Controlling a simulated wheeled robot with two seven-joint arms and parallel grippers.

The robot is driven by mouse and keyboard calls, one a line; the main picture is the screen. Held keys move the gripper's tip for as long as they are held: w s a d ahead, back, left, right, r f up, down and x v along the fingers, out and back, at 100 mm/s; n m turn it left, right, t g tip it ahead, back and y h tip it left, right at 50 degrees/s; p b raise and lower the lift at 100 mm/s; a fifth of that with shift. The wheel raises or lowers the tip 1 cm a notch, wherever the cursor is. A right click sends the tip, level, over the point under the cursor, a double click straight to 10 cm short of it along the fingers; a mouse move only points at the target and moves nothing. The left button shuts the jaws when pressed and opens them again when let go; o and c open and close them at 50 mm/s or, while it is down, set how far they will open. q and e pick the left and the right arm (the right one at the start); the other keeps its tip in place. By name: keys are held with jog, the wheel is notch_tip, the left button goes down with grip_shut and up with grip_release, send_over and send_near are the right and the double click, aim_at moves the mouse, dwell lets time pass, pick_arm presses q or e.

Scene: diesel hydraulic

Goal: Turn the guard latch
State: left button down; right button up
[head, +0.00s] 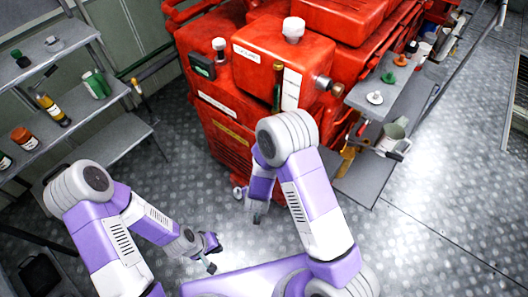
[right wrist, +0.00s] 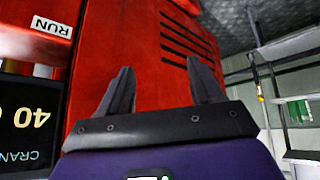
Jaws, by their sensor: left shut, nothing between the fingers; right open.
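I cannot make out the guard latch for certain in either view. The large red engine unit (head: 262,60) stands at the back centre in the head view. In the right wrist view its red louvred panel (right wrist: 180,35) fills the middle, with a RUN label (right wrist: 52,27) and a dark display (right wrist: 28,125) at the left. My right gripper (right wrist: 160,68) is open and empty, its two fingers apart in front of the red panel. In the head view my right gripper (head: 257,217) hangs low by the unit's front. My left gripper (head: 211,266) is shut and empty above the floor, away from the unit.
Grey shelves (head: 100,110) with bottles and a green can (head: 97,85) stand at the left. A grey side shelf (head: 385,95) with small parts and a metal jug (head: 392,138) sits right of the unit. The metal floor (head: 430,220) is clear at the right.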

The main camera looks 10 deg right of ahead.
jog(key=w+a+r+t+h, duration=0.2)
jog(key=r+t+h, duration=0.1)
jog(key=r, duration=0.4)
jog(key=w+a+r+t+h, duration=0.3)
jog(key=r, duration=0.4)
jog(key=s+d+r+m+g+h+b, duration=0.2)
jog(key=s+d+h+b, duration=0.2)
jog(key=s+h, duration=0.25)
jog(key=x, duration=0.7)
jog(key=shift+w+a, duration=0.1)
jog(key=shift+w, duration=0.3)
jog(key=shift+f, duration=0.1)
jog(key=c, duration=1.1)
jog(key=shift+o, duration=0.2)
